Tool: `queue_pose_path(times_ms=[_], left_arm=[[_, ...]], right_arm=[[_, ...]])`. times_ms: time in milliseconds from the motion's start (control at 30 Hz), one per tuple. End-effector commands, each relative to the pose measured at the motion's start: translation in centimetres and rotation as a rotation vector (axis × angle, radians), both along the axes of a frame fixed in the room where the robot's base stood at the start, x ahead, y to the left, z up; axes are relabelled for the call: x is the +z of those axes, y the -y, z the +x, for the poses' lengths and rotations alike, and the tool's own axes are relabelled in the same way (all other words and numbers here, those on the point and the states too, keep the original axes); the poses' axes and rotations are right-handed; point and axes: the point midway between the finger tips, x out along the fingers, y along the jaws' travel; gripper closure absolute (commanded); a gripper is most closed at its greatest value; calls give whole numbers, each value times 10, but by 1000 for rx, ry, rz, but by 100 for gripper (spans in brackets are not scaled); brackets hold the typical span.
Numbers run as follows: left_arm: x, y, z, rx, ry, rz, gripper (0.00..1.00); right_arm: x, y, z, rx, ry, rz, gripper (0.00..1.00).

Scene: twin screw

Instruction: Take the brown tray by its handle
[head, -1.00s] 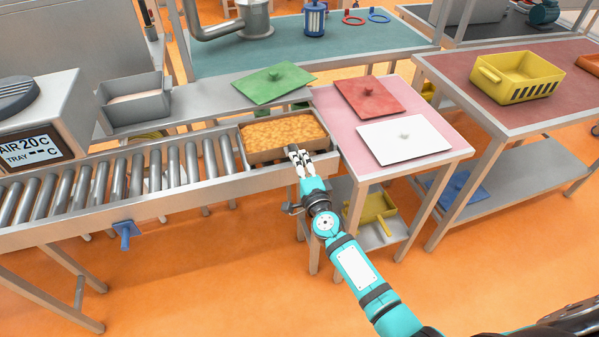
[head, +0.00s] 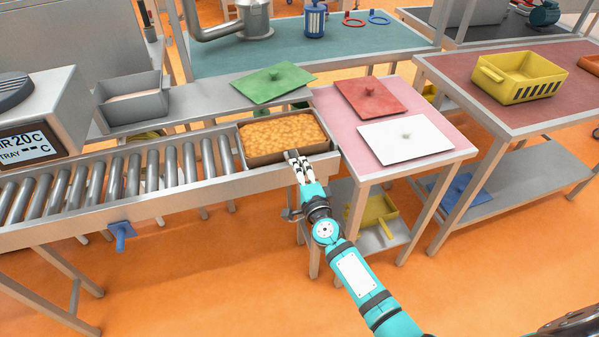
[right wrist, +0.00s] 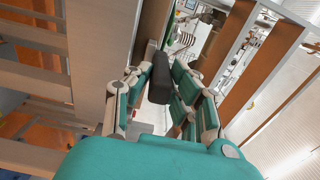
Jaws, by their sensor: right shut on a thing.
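The brown tray (head: 282,154) stands at the right end of the roller conveyor and is filled with a golden, lumpy content (head: 282,130). My right gripper (head: 295,156) is at the near side of the tray. In the right wrist view its fingers (right wrist: 162,85) are on both sides of a dark handle (right wrist: 157,72) and shut on it. In the head view the fingers mostly hide the handle. My left gripper is not in view.
Right of the conveyor stands a pink-topped table with a red lid (head: 370,97) and a white lid (head: 405,138). A green lid (head: 273,82) lies behind the tray. The grey rollers (head: 130,175) left of the tray are bare.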

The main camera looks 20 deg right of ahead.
Motion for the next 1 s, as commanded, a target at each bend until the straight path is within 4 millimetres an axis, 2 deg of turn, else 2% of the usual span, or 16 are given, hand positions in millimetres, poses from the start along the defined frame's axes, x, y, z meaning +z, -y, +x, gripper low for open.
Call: queue_pose_path(times_ms=[367,400,600,867,1000], left_arm=[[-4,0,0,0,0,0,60],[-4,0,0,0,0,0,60],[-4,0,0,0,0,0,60],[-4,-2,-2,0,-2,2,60],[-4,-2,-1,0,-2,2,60]], right_arm=[[-4,0,0,0,0,0,100],[-4,0,0,0,0,0,76],[-4,0,0,0,0,0,53],[-7,0,-2,1,-6,1,53],[-7,0,-14,1,-6,4,53]])
